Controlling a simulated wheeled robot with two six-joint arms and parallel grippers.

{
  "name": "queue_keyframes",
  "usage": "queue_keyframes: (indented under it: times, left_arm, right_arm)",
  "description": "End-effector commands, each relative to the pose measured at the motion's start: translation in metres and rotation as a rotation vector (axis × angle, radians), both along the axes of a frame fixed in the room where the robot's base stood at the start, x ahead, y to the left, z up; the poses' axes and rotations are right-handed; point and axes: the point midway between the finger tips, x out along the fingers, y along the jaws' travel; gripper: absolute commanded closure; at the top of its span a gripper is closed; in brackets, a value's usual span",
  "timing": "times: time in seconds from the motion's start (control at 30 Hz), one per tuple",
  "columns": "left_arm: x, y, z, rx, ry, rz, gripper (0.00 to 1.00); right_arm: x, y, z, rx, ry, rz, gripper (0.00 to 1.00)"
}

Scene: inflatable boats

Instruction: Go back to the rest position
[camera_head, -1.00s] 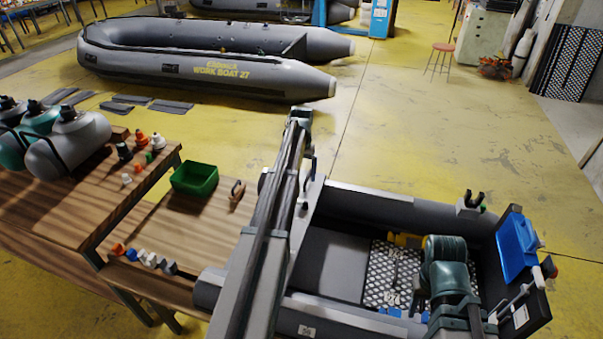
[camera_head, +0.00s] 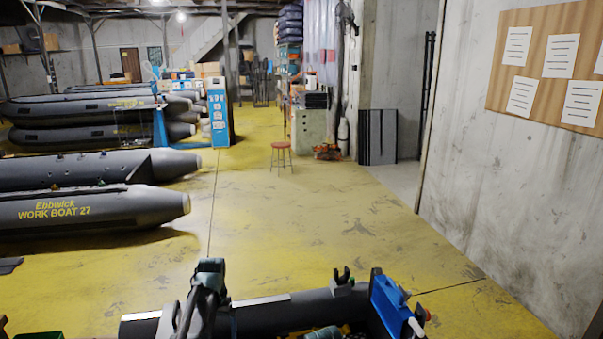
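A raised, bent part of my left arm (camera_head: 207,285) shows at the bottom, left of centre, in front of a grey boat's tube. The gripper at its end is not visible. Only a small teal part of my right arm (camera_head: 325,333) shows at the bottom edge, and its gripper is out of view. I cannot see whether either gripper holds anything.
A small grey boat (camera_head: 270,316) with a blue part (camera_head: 391,306) on its end lies along the bottom edge. A large grey work boat (camera_head: 110,207) is at left. A red stool (camera_head: 282,153) stands further back. The yellow floor between is clear.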

Motion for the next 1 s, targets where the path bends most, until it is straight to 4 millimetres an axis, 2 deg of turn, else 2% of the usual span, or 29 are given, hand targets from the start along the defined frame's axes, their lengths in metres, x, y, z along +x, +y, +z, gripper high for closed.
queue_keyframes:
  times: [0.03,0.1,0.2,0.3,0.4,0.5,0.6,1.0]
  left_arm:
    - [-0.034,-0.037,0.000,0.007,0.005,-0.050,0.06]
    - [-0.067,-0.076,0.000,0.016,0.011,-0.106,0.06]
    - [-0.114,-0.121,0.000,0.032,0.017,-0.183,0.06]
    - [-0.156,-0.153,0.001,0.045,0.020,-0.252,0.06]
    - [-0.187,-0.172,0.001,0.057,0.022,-0.300,0.06]
    - [-0.206,-0.182,0.001,0.063,0.024,-0.330,0.06]
    - [-0.214,-0.187,0.001,0.067,0.024,-0.343,0.06]
    - [-0.214,-0.188,0.001,0.067,0.024,-0.345,0.06]
  right_arm:
    - [0.000,0.000,0.000,0.000,0.000,0.000,0.50]
    - [0.000,0.000,0.000,0.000,0.000,0.000,0.50]
    - [0.000,0.000,0.000,0.000,0.000,0.000,0.50]
    - [0.000,0.000,0.000,0.000,0.000,0.000,0.50]
    - [0.000,0.000,0.000,0.000,0.000,0.000,0.50]
    - [0.000,0.000,0.000,0.000,0.000,0.000,0.50]
    - [0.000,0.000,0.000,0.000,0.000,0.000,0.50]
    - [0.000,0.000,0.000,0.000,0.000,0.000,0.50]
